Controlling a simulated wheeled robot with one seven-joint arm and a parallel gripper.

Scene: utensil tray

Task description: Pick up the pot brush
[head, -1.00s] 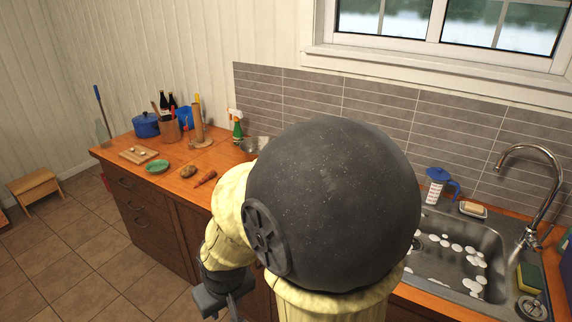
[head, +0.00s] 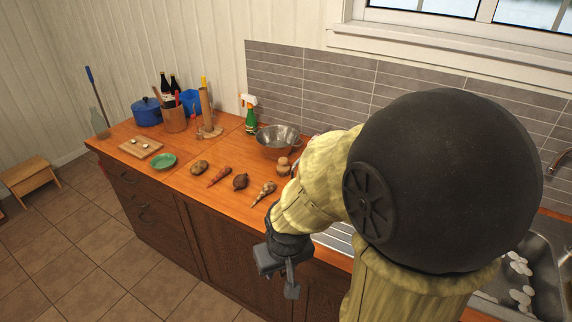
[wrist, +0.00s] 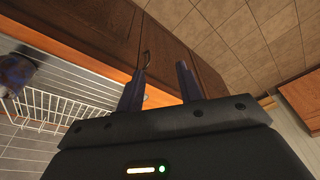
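My gripper (head: 285,275) hangs in front of the counter's front edge, beside the dark cabinet doors, in the head view. In the wrist view my gripper (wrist: 160,85) has its two fingers spread apart with nothing between them. My arm's large dark joint hides much of the counter and part of the sink (head: 545,268) in the head view.
A white wire rack (wrist: 45,108) shows in the wrist view. The tiled floor at left is mostly clear.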

